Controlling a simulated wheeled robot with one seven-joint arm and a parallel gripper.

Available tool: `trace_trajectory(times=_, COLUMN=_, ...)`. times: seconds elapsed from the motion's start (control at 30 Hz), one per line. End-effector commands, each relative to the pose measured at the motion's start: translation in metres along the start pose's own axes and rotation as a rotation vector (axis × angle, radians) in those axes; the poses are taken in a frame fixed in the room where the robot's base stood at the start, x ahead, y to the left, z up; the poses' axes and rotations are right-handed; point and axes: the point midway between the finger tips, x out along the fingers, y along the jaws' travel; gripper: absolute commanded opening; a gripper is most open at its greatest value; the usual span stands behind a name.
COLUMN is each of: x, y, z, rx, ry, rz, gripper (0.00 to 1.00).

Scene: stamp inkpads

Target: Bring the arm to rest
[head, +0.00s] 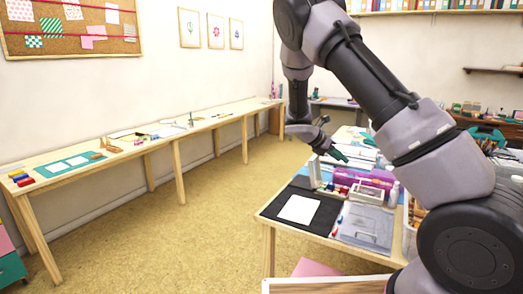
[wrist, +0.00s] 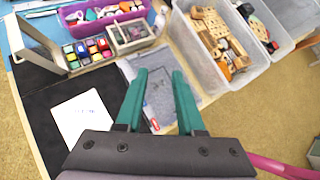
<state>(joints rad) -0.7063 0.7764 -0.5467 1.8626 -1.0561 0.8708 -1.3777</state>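My gripper (head: 340,156) hangs at the end of my raised arm, above the work table (head: 262,217) in the head view. In the wrist view my gripper's (wrist: 160,72) two green fingers stand apart with nothing held between them. Below them lies a grey clear-covered folder (wrist: 158,104); it also shows in the head view (head: 365,222). A white sheet (wrist: 82,121) lies on a black mat (wrist: 35,97) to the left. Several coloured inkpads (wrist: 86,50) sit beyond the mat. The fingers appear clear of all of these.
Clear bins (wrist: 228,72) with wooden stamps stand at the right of the wrist view. A long wooden side table (head: 100,150) runs along the left wall. The floor (head: 200,215) between is free.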

Motion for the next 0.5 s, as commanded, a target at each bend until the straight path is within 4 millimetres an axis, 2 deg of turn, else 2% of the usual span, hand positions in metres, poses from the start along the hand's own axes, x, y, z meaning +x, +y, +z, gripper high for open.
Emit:
trace_trajectory(times=0.03, x=-0.009, y=-0.017, z=0.011, rx=0.134, ry=0.071, rz=-0.004, gripper=0.37)
trace_trajectory(times=0.1, x=-0.021, y=-0.038, z=0.02, rx=0.312, ry=0.16, rz=-0.016, gripper=0.37)
trace_trajectory(times=0.27, x=-0.054, y=-0.085, z=0.038, rx=0.707, ry=0.354, rz=-0.06, gripper=0.37)
trace_trajectory(times=0.5, x=-0.115, y=-0.154, z=0.062, rx=1.26, ry=0.626, rz=-0.153, gripper=0.37)
